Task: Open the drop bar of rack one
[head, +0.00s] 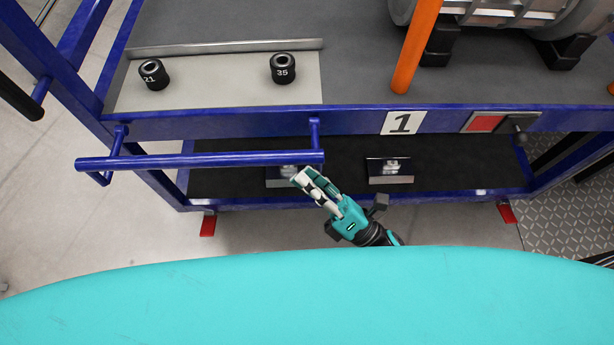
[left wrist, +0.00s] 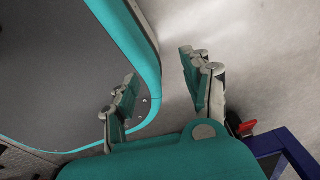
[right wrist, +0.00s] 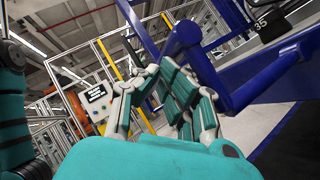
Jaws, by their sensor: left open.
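The blue drop bar (head: 200,160) of rack one runs level along the left part of the rack's front, held by short blue arms at both ends. The number plate "1" (head: 404,122) is on the rack's front beam. My right gripper (head: 303,177) is just below the bar's right end. In the right wrist view, its fingers (right wrist: 156,72) lean together close to blue tubes (right wrist: 183,38); whether they touch or hold the bar is unclear. My left gripper (left wrist: 158,64) is open and empty above the floor, seen only in the left wrist view.
Two black sockets, "21" (head: 153,74) and "35" (head: 283,68), stand on the rack's light plate. An orange post (head: 415,48) and a metal drive unit (head: 520,12) are at upper right. A red-and-grey box (head: 488,122) is on the beam. Floor (head: 70,225) is free at left.

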